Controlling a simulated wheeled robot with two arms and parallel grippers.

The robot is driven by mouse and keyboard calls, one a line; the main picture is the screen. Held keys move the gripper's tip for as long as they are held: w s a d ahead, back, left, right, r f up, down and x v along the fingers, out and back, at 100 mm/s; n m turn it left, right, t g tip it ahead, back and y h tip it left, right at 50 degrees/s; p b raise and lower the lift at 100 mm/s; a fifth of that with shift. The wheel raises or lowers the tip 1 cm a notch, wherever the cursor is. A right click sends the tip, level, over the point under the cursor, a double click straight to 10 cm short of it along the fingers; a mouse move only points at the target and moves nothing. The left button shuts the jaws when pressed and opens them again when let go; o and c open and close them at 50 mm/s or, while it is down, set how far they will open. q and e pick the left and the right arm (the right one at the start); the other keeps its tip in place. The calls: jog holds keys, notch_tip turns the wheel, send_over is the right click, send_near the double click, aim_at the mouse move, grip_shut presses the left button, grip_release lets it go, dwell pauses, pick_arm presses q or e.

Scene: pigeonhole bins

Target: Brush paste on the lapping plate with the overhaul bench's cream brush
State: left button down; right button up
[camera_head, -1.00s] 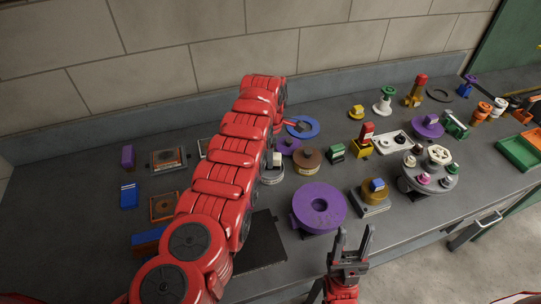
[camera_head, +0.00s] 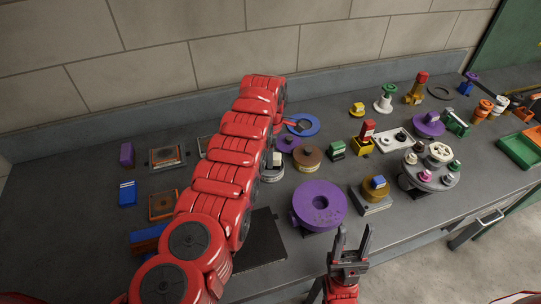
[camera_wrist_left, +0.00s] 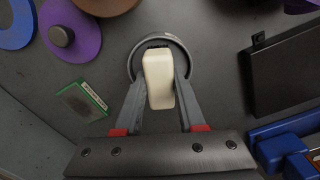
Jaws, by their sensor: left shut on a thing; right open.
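The cream brush (camera_wrist_left: 159,80) is upright between the fingers of my left gripper (camera_wrist_left: 160,88) in the left wrist view, its dark bristle end pointing away from the palm. Behind it is a round grey dish (camera_wrist_left: 186,50); I cannot tell whether the brush touches it. In the head view my red left arm mostly hides this gripper; a bit of the cream brush (camera_head: 277,159) shows beside the arm, above the grey dish (camera_head: 271,175). I cannot tell for sure which piece is the lapping plate. My right gripper (camera_head: 352,240) is open and empty at the bench front.
A large purple disc (camera_head: 319,207) and a dark flat plate (camera_head: 265,243) lie near the front. A brown round piece (camera_head: 307,157), a small purple disc (camera_head: 287,144) and a blue ring (camera_head: 312,128) stand close by. A grey carousel (camera_head: 430,178) is at the right.

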pick_arm(q)
jog(key=shift+r, duration=0.1)
jog(key=shift+r+p, duration=0.85)
jog(key=shift+r, duration=0.45)
notch_tip(320, 180, up, 2)
jog(key=shift+r+p, duration=0.1)
jog(key=shift+p, duration=0.25)
jog(key=shift+r, duration=1)
jog(key=shift+s+f, duration=0.1)
